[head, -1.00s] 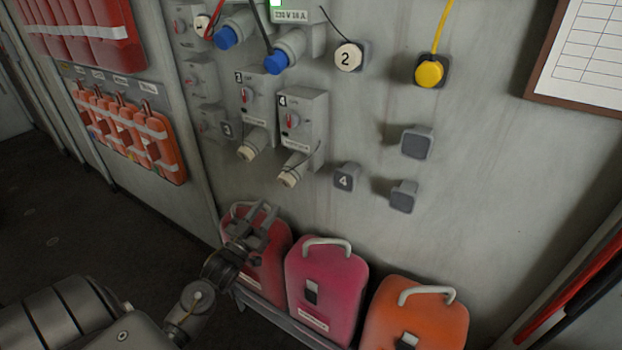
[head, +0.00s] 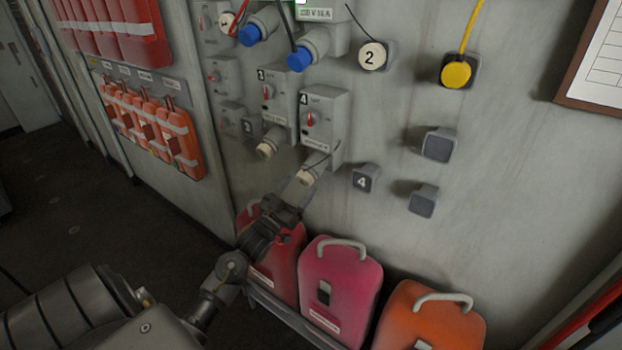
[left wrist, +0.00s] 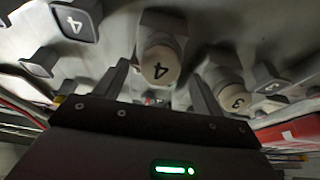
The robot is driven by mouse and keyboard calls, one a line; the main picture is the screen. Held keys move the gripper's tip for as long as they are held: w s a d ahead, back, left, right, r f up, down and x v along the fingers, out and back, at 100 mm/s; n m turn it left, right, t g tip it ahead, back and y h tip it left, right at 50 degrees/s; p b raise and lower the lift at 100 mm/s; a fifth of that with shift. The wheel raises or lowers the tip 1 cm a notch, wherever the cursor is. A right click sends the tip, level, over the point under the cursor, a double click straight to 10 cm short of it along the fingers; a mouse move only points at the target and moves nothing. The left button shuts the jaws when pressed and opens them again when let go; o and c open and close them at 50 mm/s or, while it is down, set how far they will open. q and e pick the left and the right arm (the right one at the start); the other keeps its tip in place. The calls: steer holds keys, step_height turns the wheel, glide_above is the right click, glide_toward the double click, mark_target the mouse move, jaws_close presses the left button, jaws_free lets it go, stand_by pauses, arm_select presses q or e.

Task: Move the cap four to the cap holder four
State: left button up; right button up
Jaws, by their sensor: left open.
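Cap four (head: 307,177) is a cream round cap on the outlet under the grey switch box marked 4 (head: 325,116). In the left wrist view the cap (left wrist: 159,68) shows its number 4, between my fingers in the picture. My left gripper (head: 291,198) is open, just below and left of the cap in the head view. Its two fingers also show in the left wrist view (left wrist: 161,84); I cannot tell whether they touch the cap. Cap holder four (head: 365,179) is a grey square block marked 4, right of the cap, and bare. It also shows in the left wrist view (left wrist: 75,19).
Cap three (head: 268,144) sits to the left under box 3. Cap two (head: 373,56) and a yellow cap (head: 456,74) are higher up. Two grey blocks (head: 438,145) (head: 423,201) stick out at right. Red, pink (head: 341,276) and orange cases stand below.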

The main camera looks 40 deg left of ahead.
arm_select(q)
steer(key=shift+x, duration=1.1)
stand_by(0.7)
steer(key=c, duration=1.3)
steer(key=shift+s+f, duration=0.25)
steer(key=shift+s+p, duration=0.3)
steer(key=shift+s, duration=0.35)
steer(key=shift+p+v, duration=0.4)
steer(key=shift+v, duration=1.7)
